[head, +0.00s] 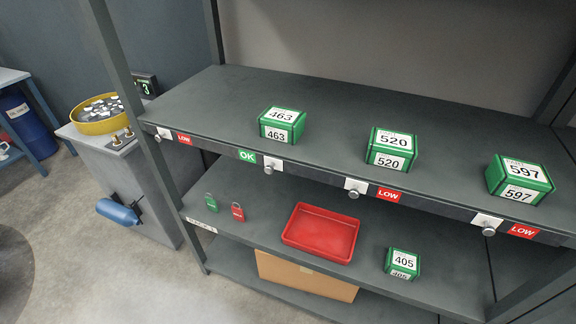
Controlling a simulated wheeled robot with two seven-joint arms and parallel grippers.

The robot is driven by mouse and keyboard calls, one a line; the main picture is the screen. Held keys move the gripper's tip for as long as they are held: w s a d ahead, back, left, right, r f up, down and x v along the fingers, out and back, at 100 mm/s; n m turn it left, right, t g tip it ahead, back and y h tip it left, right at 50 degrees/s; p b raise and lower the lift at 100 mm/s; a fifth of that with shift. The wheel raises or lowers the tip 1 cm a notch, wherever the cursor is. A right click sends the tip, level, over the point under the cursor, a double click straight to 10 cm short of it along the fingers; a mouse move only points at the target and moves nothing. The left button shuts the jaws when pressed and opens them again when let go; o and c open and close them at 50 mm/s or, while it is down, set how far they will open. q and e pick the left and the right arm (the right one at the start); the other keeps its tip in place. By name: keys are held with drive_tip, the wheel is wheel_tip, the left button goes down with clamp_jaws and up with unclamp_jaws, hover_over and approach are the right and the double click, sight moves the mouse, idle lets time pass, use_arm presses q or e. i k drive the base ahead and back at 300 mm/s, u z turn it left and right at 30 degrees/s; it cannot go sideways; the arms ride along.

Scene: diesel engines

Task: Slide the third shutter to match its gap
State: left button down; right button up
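Several white sliding shutters with round knobs run along the front edge of the upper shelf. Counting from the left, the third shutter (356,186) sits at the left of its strip, with a red LOW label (389,196) showing to its right. Above it stands a green box marked 520 (391,148). The first shutter (164,134) and the far-right shutter (487,222) also sit left of red LOW labels. The second shutter (272,164) sits right of a green OK label (247,156). Neither gripper is in view.
Green boxes 463 (282,125) and 597 (520,179) stand on the upper shelf; its left end is bare.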

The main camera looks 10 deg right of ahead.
sight(355, 187)
drive_tip(key=z, duration=2.3)
drive_tip(key=k, duration=0.55)
drive_tip(key=u, duration=1.75)
